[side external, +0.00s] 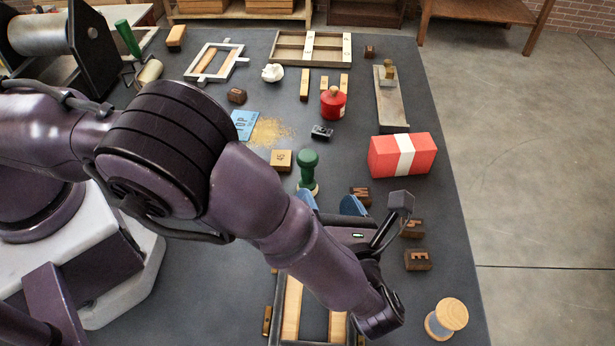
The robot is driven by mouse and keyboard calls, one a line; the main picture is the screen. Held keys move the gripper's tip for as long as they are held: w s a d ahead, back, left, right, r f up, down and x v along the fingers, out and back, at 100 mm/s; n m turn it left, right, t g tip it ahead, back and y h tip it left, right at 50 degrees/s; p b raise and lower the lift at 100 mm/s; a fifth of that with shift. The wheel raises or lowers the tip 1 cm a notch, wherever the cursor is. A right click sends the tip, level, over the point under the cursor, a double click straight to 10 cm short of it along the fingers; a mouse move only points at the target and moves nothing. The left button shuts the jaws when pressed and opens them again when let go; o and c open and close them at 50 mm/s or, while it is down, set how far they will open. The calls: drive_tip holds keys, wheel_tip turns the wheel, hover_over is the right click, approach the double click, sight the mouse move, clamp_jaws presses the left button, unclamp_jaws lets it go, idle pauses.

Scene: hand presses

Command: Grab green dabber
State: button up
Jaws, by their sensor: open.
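The green dabber (308,168) stands upright on the dark table, with a round knob on top and a wider base. My gripper (330,203) is just to its near side and slightly right in the picture. Its two blue fingertips are spread apart, with nothing seen between them. The left fingertip is close to the dabber's base; I cannot tell whether they touch. Part of the gripper's body is hidden behind my arm.
Wooden letter blocks (418,260) lie right of my gripper. A red box with a white band (402,155), a red pot (333,104) and a small dark block (322,132) stand beyond. A wooden block (282,160) is close left of the dabber. A spool (446,318) sits near right.

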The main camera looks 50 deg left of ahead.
sight(311, 168)
drive_tip(key=shift+s+d+f+m+t, duration=0.2)
drive_tip(key=shift+d+f+m+t, duration=0.05)
drive_tip(key=shift+f+m+t, duration=0.25)
drive_tip(key=shift+s+d+f+m+t, duration=0.2)
drive_tip(key=shift+d+f+m+t, duration=0.15)
drive_tip(key=shift+f, duration=0.2)
drive_tip(key=shift+w+a+f, duration=0.1)
drive_tip(key=shift+a, duration=0.3)
drive_tip(key=x, duration=0.6)
drive_tip(key=shift+w+a, duration=0.1)
drive_tip(key=shift+a, duration=0.15)
drive_tip(key=shift+r+x, duration=0.2)
drive_tip(key=shift+x, duration=1.2)
drive_tip(key=shift+r+x, duration=0.15)
drive_tip(key=shift+x, duration=1.25)
clamp_jaws()
